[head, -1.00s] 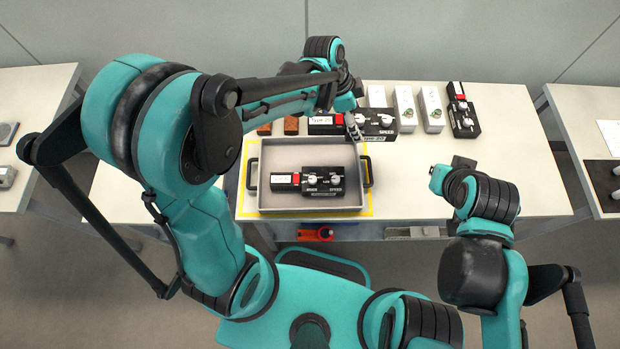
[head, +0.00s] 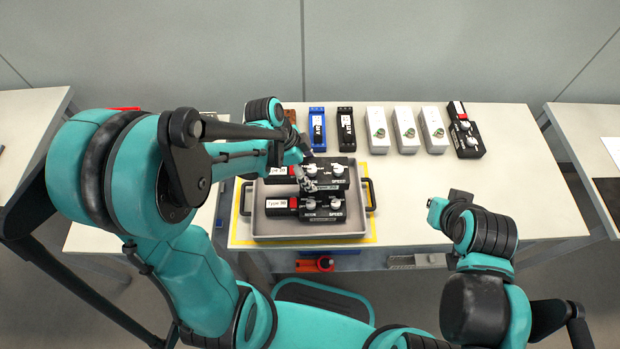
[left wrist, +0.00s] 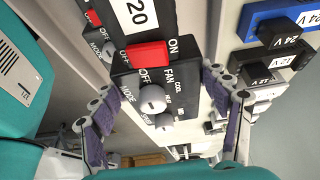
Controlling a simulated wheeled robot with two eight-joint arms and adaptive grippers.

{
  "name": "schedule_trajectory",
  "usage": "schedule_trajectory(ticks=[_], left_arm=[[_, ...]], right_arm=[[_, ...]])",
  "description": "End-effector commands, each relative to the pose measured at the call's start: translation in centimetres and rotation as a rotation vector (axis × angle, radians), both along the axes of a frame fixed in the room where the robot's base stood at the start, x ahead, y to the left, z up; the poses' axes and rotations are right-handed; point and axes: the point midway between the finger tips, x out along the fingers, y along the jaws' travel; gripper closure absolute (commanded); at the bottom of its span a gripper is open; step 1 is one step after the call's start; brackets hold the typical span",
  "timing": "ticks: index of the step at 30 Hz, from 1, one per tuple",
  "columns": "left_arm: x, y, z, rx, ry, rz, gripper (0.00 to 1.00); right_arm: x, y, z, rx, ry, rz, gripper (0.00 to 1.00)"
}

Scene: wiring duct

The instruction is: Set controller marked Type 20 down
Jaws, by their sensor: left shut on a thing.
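My left gripper (head: 307,184) is shut on the black controller marked Type 20 (head: 340,174), at the rear part of the grey tray (head: 310,237). In the left wrist view the held controller (left wrist: 146,72) shows its 20 label, red switch and white knobs, with a finger on each side. I cannot tell whether it touches the tray floor. A second black controller (head: 318,216) lies in the tray in front of it; its label is too small to read surely. My right gripper (head: 444,208) is away to the right, apart from everything; its jaws are unclear.
Behind the tray stand a blue module (head: 317,130), a black module (head: 346,130), several white boxes (head: 404,130) and another black controller (head: 465,131). A yellow outline (head: 378,225) surrounds the tray. The table (head: 525,190) is clear at the right.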

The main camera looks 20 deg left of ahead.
Motion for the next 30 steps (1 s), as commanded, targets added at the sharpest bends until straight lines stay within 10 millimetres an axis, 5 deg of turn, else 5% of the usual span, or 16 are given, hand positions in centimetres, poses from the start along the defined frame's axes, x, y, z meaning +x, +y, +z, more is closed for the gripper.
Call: schedule_trajectory(ticks=[9, 28, 29, 30], left_arm=[[0.0, 0.0, -4.1, 0.000, 0.000, 0.000, 0.58], [0.0, 0.0, -5.2, 0.000, 0.000, -0.001, 0.58], [0.0, 0.0, -5.2, 0.000, 0.000, -0.001, 0.22], [0.0, 0.0, -5.1, 0.000, 0.000, -0.001, 0.12]], right_arm=[[0.0, 0.0, -2.0, 0.000, 0.000, 0.000, 1.00], [0.0, 0.0, -3.0, 0.000, 0.000, 0.000, 1.00], [0.0, 0.0, -3.0, 0.000, 0.000, 0.000, 1.00], [0.0, 0.0, -2.9, 0.000, 0.000, 0.000, 1.00]])
